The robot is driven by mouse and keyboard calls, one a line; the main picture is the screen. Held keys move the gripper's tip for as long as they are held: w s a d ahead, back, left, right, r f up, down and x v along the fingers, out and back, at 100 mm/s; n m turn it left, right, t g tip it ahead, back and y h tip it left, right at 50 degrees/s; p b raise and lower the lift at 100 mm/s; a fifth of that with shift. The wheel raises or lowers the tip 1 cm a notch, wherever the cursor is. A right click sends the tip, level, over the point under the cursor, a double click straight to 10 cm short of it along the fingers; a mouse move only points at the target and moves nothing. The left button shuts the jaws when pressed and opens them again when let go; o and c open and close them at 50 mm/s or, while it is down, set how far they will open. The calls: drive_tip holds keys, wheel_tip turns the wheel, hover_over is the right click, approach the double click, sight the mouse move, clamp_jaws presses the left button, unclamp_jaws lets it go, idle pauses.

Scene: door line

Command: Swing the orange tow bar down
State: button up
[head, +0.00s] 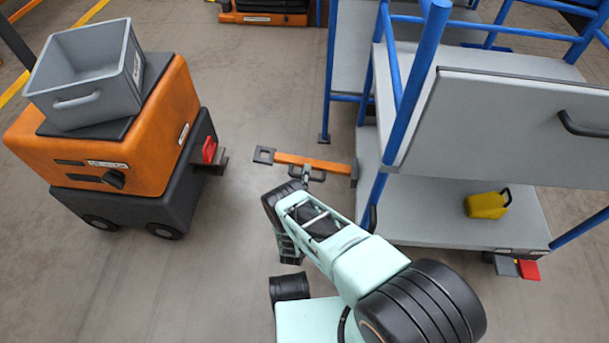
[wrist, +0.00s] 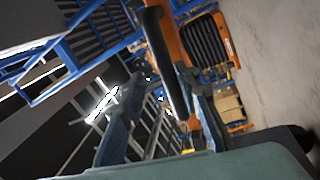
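The orange tow bar (head: 318,164) stands out from the lower front of the blue-framed cart at about level, with a grey eye (head: 264,155) at its free end. A dark handle (head: 313,174) sits on the bar's near side. My gripper (head: 306,178) is at this handle, partly hidden by its own body. In the wrist view the dark handle (wrist: 165,60) runs between the two fingers of my gripper (wrist: 163,85), with a gap beside it. The fingers look open. The orange bar (wrist: 188,90) shows just behind the handle.
An orange and black tug (head: 140,150) with a grey crate (head: 88,72) on top stands left, its red-marked hitch (head: 208,152) facing the bar. The cart shelf (head: 440,215) holds a yellow can (head: 487,204). Floor between tug and bar is clear.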

drive_tip(key=shift+a+r, duration=0.1)
drive_tip(key=shift+r, duration=0.1)
drive_tip(key=shift+r, duration=0.55)
wheel_tip(320, 180, up, 9)
drive_tip(key=shift+f, duration=0.15)
idle(0.4)
